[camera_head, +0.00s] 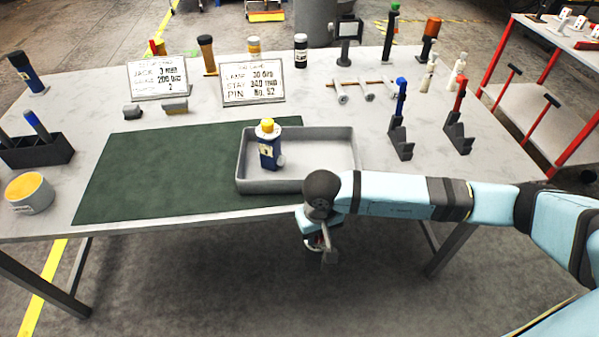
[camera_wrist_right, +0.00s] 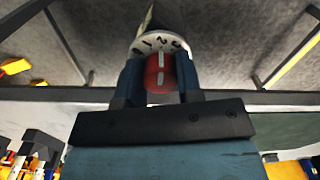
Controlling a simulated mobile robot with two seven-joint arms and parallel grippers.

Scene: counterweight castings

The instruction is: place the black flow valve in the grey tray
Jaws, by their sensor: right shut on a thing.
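My right gripper (camera_head: 319,238) is in front of and below the table's front edge, with the pale blue arm reaching in from the right. In the right wrist view its fingers (camera_wrist_right: 159,74) are shut on the red knob of a valve (camera_wrist_right: 158,44), which has a white numbered dial. Most of the valve's body is hidden; a small grey part of it (camera_head: 329,257) shows in the head view. The grey tray (camera_head: 300,188) lies at the table's front edge, partly behind my right wrist. My left gripper is out of view.
A dark green mat (camera_head: 150,180) lies left of and partly under the tray. Two sign boards (camera_head: 252,85) stand behind. Black stands with blue and red handles (camera_head: 400,135) are to the right. The tray's right part is clear.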

